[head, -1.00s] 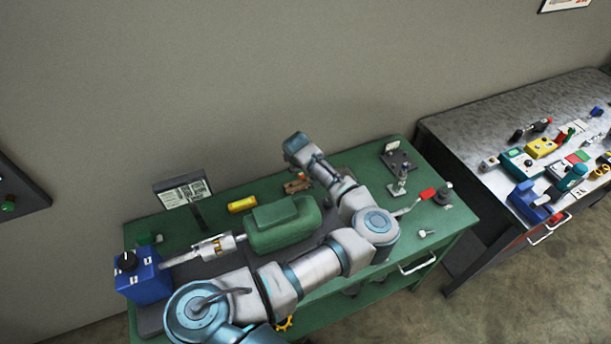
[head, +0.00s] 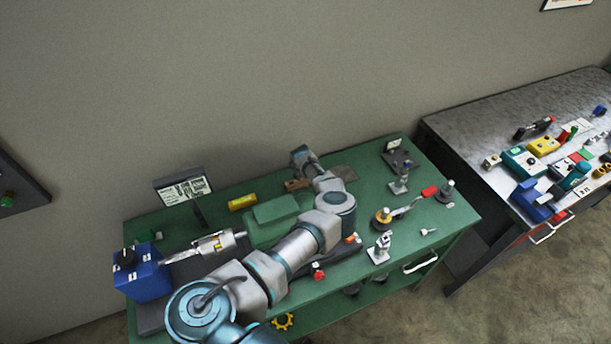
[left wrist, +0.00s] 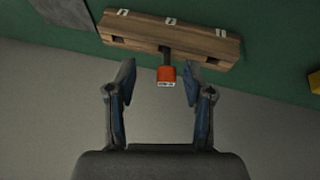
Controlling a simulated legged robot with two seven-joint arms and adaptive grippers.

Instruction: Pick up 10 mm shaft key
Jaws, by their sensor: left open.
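In the left wrist view a wooden block (left wrist: 185,36) with slots and white labels lies on the green surface. A small red-orange piece (left wrist: 166,73) with a dark stem sticks out from its middle slot. The lettering on the piece is too small to read, so I cannot confirm it is the 10 mm shaft key. My left gripper (left wrist: 157,74) is open, with one finger on each side of the red-orange piece and apart from it. In the head view the wooden block (head: 295,185) shows partly beside my left arm; the fingers are not clear there. My right gripper is not in view.
The green workbench (head: 345,263) carries a blue box (head: 143,277), a silver shaft assembly (head: 212,246), a yellow cylinder (head: 242,203) and small fittings at right. A grey table (head: 465,125) with several devices stands further right. Some bench top at right is clear.

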